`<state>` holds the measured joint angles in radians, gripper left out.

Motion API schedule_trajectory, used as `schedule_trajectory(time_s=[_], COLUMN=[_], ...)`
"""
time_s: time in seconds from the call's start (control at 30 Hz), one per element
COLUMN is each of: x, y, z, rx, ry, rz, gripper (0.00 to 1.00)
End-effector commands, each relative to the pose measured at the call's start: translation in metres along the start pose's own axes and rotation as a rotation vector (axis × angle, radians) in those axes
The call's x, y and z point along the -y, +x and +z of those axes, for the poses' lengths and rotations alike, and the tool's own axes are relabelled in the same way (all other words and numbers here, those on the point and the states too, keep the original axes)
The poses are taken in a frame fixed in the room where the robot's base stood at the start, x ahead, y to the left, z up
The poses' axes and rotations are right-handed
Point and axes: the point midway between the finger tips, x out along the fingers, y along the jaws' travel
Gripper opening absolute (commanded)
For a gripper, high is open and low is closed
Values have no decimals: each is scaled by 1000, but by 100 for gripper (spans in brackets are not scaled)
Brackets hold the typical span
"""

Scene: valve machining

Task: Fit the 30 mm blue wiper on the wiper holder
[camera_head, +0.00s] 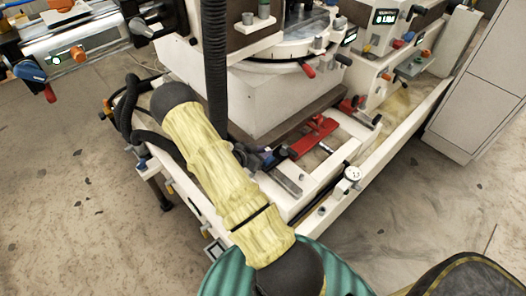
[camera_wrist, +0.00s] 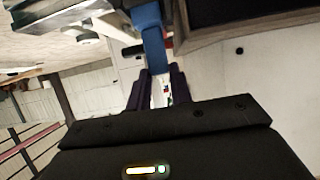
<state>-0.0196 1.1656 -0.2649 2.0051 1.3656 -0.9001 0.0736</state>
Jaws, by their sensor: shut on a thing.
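In the wrist view, my gripper (camera_wrist: 158,84) has its two dark fingers close together. It is shut on a blue piece (camera_wrist: 151,45) that extends up between and beyond the fingertips; it looks like the blue wiper, but its full shape and size cannot be read. I cannot make out the wiper holder with certainty in either view. In the head view, my sleeved arm crosses the machine's near corner, and I cannot clearly make out the gripper there.
A black hose (camera_head: 216,70) hangs beside my arm. A grey cabinet (camera_head: 480,90) is at right. Floor is clear at lower left.

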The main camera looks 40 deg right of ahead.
Motion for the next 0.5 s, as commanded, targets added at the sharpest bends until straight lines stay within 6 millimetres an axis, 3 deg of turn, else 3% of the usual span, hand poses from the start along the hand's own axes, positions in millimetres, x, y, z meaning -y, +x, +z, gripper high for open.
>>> schedule_trajectory(time_s=[0.27, 0.3, 0.4, 0.5], x=[0, 0, 0, 0], y=[3, 3, 2, 2], z=[6, 6, 5, 5], rx=[0, 0, 0, 0], ry=[0, 0, 0, 0], rz=[0, 0, 0, 0], gripper=[0, 23, 43, 46])
